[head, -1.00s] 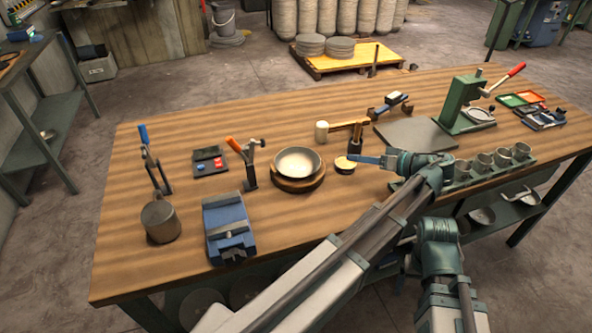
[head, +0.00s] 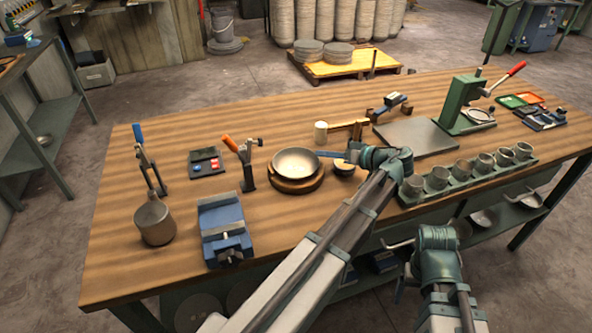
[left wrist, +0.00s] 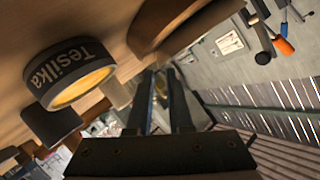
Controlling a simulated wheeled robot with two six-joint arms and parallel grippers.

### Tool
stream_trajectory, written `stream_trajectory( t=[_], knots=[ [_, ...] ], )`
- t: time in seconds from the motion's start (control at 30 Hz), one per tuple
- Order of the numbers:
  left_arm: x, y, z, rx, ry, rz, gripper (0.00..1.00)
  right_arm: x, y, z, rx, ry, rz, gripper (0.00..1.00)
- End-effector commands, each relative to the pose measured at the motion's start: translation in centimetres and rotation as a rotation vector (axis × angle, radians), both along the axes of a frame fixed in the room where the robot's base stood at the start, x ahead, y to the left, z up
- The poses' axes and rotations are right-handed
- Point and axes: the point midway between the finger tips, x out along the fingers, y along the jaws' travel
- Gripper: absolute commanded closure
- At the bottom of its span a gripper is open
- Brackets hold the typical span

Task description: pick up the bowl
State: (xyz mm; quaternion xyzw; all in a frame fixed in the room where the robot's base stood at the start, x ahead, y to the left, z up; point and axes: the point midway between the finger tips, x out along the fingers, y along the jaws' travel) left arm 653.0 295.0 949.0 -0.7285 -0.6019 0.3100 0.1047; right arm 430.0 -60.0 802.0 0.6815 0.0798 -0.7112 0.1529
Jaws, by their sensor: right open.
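A shallow metal bowl (head: 297,161) rests on a round wooden base (head: 296,186) near the middle of the workbench in the head view. My left gripper (head: 322,154) is at the bowl's right rim, pointing left. Whether it touches the rim cannot be told. The left wrist view shows its two fingers (left wrist: 160,88) apart, with a gap between them. The wooden base shows at the top of that view (left wrist: 160,22). My right gripper (head: 391,271) is open and empty in front of the bench's front edge, far from the bowl.
A round tin (head: 343,168) sits under my left gripper; its label shows in the wrist view (left wrist: 72,74). A lever tool (head: 246,165) and a blue vise (head: 224,230) stand left of the bowl. A mallet (head: 340,128) lies behind. A cup rack (head: 470,180) is right.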

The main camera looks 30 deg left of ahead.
Motion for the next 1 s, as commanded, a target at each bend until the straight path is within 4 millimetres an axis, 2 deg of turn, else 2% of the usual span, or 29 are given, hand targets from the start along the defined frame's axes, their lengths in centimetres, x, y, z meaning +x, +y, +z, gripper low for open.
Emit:
stream_trajectory(
  t=[0.1,0.23,0.43,0.53,0.57,1.0],
  knots=[
    [0.0,1.9,-0.8,0.0,-0.001,0.003,0.81,0.0,0.0,-0.8,0.0,0.0,0.0,0.18],
    [0.1,3.1,-1.1,-0.001,-0.002,0.001,0.81,0.0,0.0,-1.1,0.0,0.0,0.0,0.18],
    [0.2,3.2,-1.0,-0.001,-0.001,-0.001,0.81,0.0,0.0,-1.0,0.0,0.0,0.0,0.18],
    [0.2,3.2,-1.0,-0.001,-0.001,-0.001,0.98,0.0,0.0,-1.0,0.0,0.0,0.0,0.18],
    [0.2,3.2,-1.0,-0.001,-0.001,-0.001,1.0,0.0,0.0,-1.0,0.0,0.0,0.0,0.18],
    [0.2,3.2,-1.0,-0.001,-0.001,-0.001,1.0,0.0,0.0,-1.0,0.0,0.0,0.0,0.18]
  ],
)
